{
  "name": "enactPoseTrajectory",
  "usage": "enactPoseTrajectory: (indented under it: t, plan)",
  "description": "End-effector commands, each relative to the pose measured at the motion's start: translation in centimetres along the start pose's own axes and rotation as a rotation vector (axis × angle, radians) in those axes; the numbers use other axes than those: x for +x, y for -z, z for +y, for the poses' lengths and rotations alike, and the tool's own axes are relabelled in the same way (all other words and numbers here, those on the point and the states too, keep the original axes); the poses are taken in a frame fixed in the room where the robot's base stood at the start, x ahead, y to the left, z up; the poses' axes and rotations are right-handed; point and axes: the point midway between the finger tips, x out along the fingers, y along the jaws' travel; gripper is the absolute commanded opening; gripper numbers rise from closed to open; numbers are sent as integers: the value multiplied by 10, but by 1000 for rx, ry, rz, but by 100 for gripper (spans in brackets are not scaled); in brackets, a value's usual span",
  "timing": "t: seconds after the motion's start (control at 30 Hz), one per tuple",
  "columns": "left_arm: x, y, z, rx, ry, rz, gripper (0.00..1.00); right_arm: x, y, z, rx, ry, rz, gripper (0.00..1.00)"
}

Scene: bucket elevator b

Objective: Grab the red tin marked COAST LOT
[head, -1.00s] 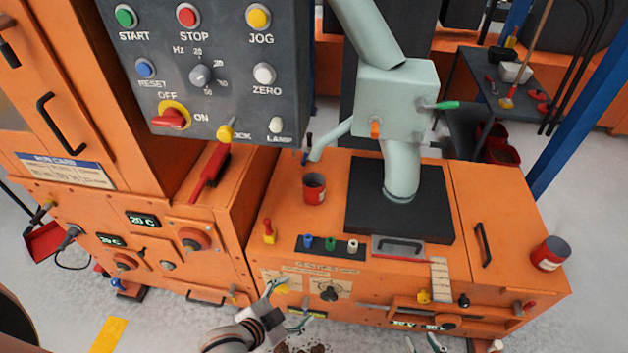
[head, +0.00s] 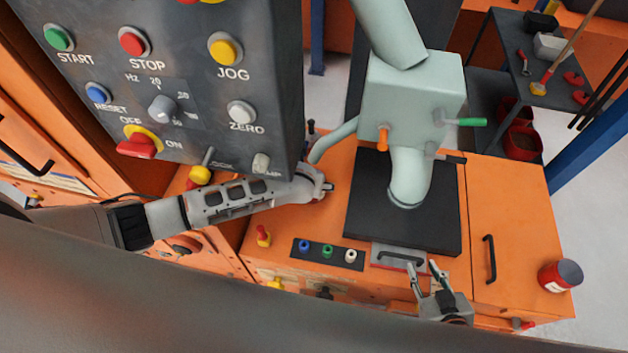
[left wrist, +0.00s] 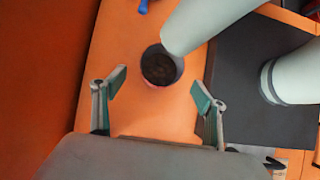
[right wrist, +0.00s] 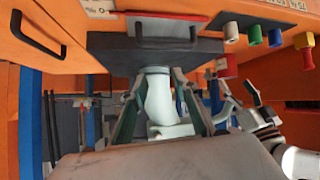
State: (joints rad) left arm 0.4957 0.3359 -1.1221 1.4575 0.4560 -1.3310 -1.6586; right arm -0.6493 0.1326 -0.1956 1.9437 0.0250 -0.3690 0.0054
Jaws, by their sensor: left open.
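An open red tin with dark contents (left wrist: 160,68) stands on the orange cabinet top in the left wrist view, just beyond and between the fingers of my left gripper (left wrist: 160,90). That gripper is open and does not touch it. In the head view my left gripper (head: 322,188) reaches in past the control panel, and this tin is hidden. A second red tin with a dark top and pale label (head: 560,275) stands at the cabinet's right edge. No tin marking is readable. My right gripper (head: 424,266) is open and empty at the cabinet's front edge; its fingers also show in the right wrist view (right wrist: 157,88).
A grey control panel (head: 185,75) overhangs my left arm. The pale green spout (head: 408,175) stands on a black plate (head: 360,225), and its side pipe (left wrist: 205,25) comes close to the open tin. The cabinet's right part (head: 520,210) is mostly clear.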

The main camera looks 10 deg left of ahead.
Motion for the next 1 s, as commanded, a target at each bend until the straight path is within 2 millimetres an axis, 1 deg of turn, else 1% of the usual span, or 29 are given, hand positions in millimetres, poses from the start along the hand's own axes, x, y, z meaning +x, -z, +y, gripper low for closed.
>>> enactPoseTrajectory:
  t: [0.03,0.1,0.27,0.4,0.53,0.67,0.87,0.9,0.97,1.0]
  plan:
    - [7,1,0,0,-1,1,72,1,-3,-2,1,2,-1,29]
    - [15,1,0,-1,-1,0,72,2,-5,-5,2,6,-1,29]
    - [28,2,-1,-4,0,-1,72,3,-3,-13,3,19,7,29]
    - [49,6,-1,-4,0,0,72,5,0,-13,3,20,21,29]
    - [64,6,-1,-6,2,-1,72,9,0,-11,0,17,29,29]
    - [71,6,-1,-5,3,-1,72,10,-2,-10,-2,15,29,29]
    - [71,5,-2,-5,4,-1,72,10,-4,-9,-3,14,24,29]
    - [71,5,-2,-5,4,-1,70,10,-4,-9,-3,14,23,29]
    - [71,5,-2,-5,4,-1,54,10,-5,-9,-3,15,22,29]
    - [71,5,-2,-6,4,-1,44,10,-6,-9,-3,15,21,29]
